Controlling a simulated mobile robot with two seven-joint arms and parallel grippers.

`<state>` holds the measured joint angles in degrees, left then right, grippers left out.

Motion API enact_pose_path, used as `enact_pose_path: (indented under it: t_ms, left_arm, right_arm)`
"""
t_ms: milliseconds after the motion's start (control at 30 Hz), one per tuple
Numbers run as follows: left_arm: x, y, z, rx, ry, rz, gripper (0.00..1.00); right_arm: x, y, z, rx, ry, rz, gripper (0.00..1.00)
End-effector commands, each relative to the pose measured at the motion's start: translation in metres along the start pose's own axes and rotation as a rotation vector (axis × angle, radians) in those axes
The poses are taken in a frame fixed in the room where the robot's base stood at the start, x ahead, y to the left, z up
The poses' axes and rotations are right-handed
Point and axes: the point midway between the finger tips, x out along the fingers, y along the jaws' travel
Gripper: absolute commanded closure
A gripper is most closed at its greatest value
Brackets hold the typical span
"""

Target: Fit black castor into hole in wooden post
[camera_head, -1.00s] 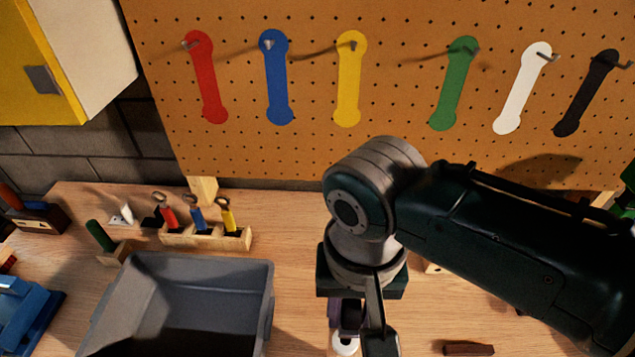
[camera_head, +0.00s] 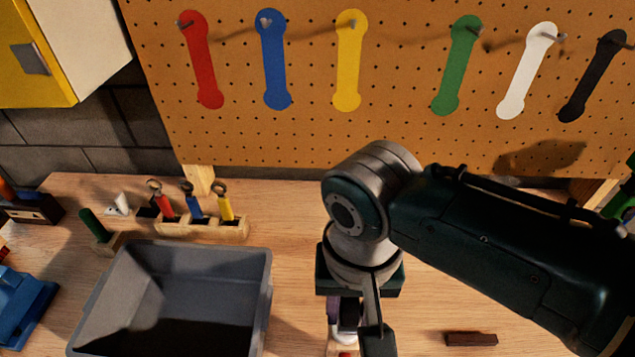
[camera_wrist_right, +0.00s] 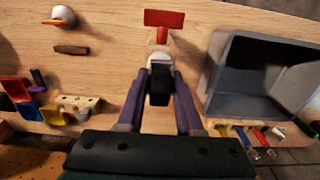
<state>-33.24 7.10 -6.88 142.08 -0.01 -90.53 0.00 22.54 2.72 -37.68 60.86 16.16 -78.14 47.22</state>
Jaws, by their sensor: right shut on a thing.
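My right gripper (camera_head: 348,318) comes in from the right and points down over the workbench. In the right wrist view its purple fingers (camera_wrist_right: 160,92) are shut on the black castor (camera_wrist_right: 159,86), with a white part (camera_wrist_right: 160,60) at the castor's far end. The hole is hidden. My left gripper is not in view.
A grey bin (camera_head: 262,290) stands left of the gripper. A wooden holder with colored tools (camera_head: 212,229) is behind it. A dark brown block (camera_head: 470,339) lies at right. A pegboard (camera_head: 390,80) with colored hanging pieces closes off the back. Bare bench (camera_head: 290,235) lies between.

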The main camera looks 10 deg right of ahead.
Motion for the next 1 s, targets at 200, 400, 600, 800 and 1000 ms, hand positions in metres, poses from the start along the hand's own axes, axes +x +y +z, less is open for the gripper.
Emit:
enact_pose_path:
  t_ms: [200, 400, 600, 800, 1000]
  left_arm:
    - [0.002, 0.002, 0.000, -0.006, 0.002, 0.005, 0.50]
    - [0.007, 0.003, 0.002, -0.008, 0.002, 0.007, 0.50]
    - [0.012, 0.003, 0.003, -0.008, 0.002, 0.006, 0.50]
    - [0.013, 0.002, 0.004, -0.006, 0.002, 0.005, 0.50]
    - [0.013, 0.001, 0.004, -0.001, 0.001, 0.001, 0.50]
  right_arm:
    - [0.003, 0.000, 0.000, 0.000, 0.000, 0.000, 1.00]
    - [0.010, 0.000, 0.000, 0.000, 0.000, 0.000, 1.00]
    - [0.016, 0.000, 0.000, 0.000, 0.000, 0.000, 1.00]
    - [0.018, 0.000, 0.000, 0.000, 0.000, -0.001, 1.00]
    - [0.018, 0.000, 0.000, 0.000, 0.000, -0.001, 0.60]
